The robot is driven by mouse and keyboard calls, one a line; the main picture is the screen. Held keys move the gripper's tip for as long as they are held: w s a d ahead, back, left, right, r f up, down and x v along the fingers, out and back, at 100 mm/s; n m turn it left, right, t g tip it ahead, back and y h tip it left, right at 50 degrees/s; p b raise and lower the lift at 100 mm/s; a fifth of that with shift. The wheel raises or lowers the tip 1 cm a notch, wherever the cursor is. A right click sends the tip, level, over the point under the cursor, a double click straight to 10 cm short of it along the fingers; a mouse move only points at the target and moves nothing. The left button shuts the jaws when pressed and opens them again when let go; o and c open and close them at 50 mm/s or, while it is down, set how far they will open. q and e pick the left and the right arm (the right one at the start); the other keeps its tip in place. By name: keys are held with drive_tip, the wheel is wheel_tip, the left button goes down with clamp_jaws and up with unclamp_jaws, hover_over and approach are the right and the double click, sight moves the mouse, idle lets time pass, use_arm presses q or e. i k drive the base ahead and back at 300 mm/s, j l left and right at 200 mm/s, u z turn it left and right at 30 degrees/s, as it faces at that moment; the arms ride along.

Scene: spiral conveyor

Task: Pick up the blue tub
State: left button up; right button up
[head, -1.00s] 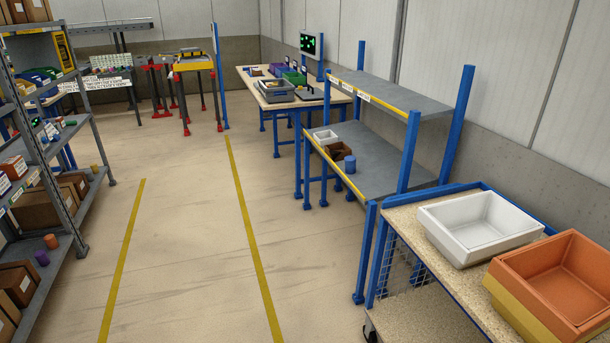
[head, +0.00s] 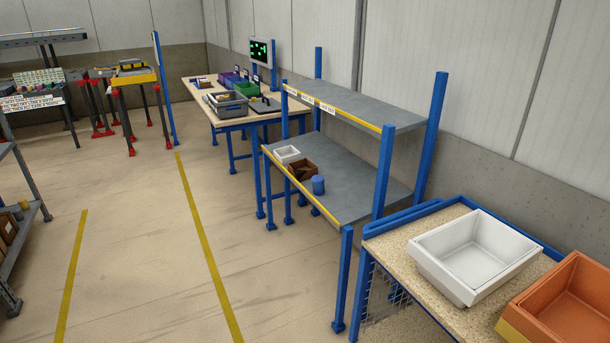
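A small blue round tub (head: 318,185) stands upright on the lower board of the blue-framed shelf rack (head: 352,200), near its yellow front edge. A brown box (head: 303,170) is just left of it, and a small white bin (head: 287,154) lies beyond that. Neither of my grippers shows in the head view.
On the right, a bench (head: 415,245) holds a white bin (head: 475,255) and an orange bin (head: 568,305). A worktable (head: 262,112) with trays stands behind the rack. Grey shelving (head: 30,215) is at the left edge. The floor (head: 140,240) between is clear.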

sight(318, 180)
drive_tip(key=i+j+z, duration=0.1)
drive_tip(key=i+j, duration=0.35)
drive_tip(key=i, duration=0.35)
drive_tip(key=i+j, duration=0.5)
drive_tip(key=i, duration=0.25)
drive_tip(key=i+j+z, duration=0.15)
drive_tip(key=i+j, duration=0.35)
drive_tip(key=i, duration=0.25)
drive_tip(key=i+j+z, duration=0.1)
drive_tip(key=i+j, duration=0.5)
drive_tip(key=i, duration=0.15)
